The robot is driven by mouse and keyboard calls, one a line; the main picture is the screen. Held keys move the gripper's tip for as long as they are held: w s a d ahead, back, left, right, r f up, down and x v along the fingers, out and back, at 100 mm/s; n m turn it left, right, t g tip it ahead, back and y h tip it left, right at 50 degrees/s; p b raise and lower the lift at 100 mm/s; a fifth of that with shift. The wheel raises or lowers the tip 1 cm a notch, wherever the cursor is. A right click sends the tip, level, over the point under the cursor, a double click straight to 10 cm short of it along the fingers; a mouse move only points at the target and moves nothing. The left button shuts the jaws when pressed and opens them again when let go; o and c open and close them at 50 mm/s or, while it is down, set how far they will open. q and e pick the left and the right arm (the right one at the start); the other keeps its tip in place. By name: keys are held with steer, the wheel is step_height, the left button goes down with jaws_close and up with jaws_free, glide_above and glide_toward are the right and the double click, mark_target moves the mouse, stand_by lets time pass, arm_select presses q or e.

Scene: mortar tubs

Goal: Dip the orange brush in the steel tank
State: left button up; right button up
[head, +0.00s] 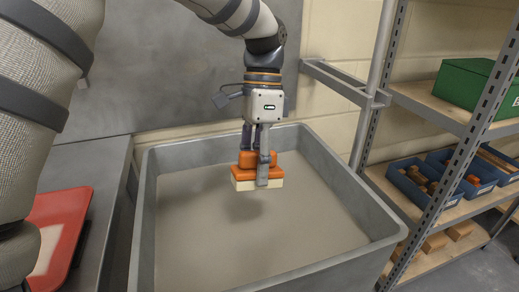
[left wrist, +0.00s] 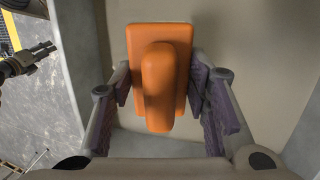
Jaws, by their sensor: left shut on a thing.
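My left gripper (head: 258,150) is shut on the orange brush (head: 243,174), around its raised handle. The brush is level, with its orange back up and a pale cream underside showing. It hangs over the middle of the grey steel tank (head: 200,160), with a soft shadow on the beige-grey contents below, and looks a little above that surface. In the left wrist view the brush (left wrist: 160,85) sits between the two finger pads. A dark piece at that view's left edge looks like my right gripper (left wrist: 28,60); its jaws are unclear.
A red tray (head: 68,222) lies on a grey bench at the left. A metal shelf rack (head: 440,120) stands close to the tank's right side, with a green box (head: 470,84) and blue bins (head: 408,184). The tank's inside is clear around the brush.

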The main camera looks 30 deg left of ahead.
mark_target(257, 152)
arm_select(q)
step_height(257, 152, down, 14)
steer(key=b, duration=0.1)
steer(key=shift+f, duration=0.25)
arm_select(e)
steer(key=shift+s+f+g, duration=0.4)
steer(key=shift+s+f, duration=0.55)
arm_select(q)
step_height(257, 152, up, 12)
steer(key=shift+f+p, duration=0.1)
steer(key=shift+p, duration=1.05)
steer(key=shift+r, duration=2.55)
arm_select(e)
steer(key=shift+t, duration=0.7)
steer(key=shift+w+r, duration=1.65)
steer(key=shift+w, duration=0.1)
arm_select(q)
steer(key=shift+r, duration=2.05)
